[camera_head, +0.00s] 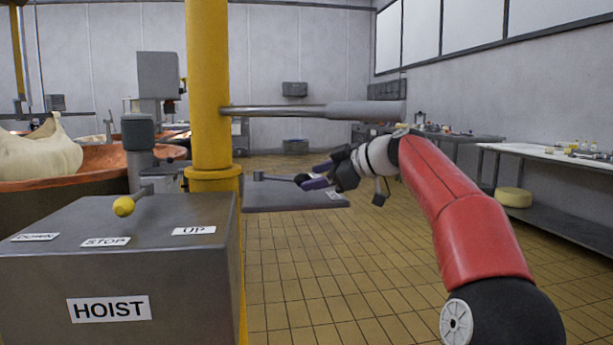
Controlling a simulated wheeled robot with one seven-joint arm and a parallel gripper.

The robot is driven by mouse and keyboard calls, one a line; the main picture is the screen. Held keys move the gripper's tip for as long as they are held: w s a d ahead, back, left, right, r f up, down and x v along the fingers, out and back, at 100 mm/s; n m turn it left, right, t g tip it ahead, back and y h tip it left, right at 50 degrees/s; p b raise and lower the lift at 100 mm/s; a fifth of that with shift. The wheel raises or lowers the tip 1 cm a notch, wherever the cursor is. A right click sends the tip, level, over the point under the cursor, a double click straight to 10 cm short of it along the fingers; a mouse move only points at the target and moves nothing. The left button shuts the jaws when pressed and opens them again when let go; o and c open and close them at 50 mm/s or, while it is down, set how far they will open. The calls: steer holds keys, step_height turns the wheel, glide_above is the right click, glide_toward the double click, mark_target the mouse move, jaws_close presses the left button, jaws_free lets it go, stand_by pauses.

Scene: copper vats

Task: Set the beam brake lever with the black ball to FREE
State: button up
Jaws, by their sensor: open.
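The beam brake lever (275,178) is a short grey rod on a flat grey plate (275,199) just right of the yellow column. It lies nearly level and points right, with a black ball (301,179) at its right end. My gripper (312,176) reaches in from the right, open, with its fingertips at the ball. I cannot tell whether they touch it or are around it. A small white label (333,195) at the plate's right end is too small to read. Any other labels on the plate are not visible.
A hoist box (140,250) with a yellow-ball lever (124,206) stands at front left, marked DOWN, STOP and UP. The yellow column (208,90) carries a horizontal grey beam (360,112) above my gripper. Copper vats (100,160) are at left. Tiled floor is clear below my arm.

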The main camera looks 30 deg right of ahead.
mark_target(288, 179)
steer(key=shift+x, duration=1.35)
jaws_close()
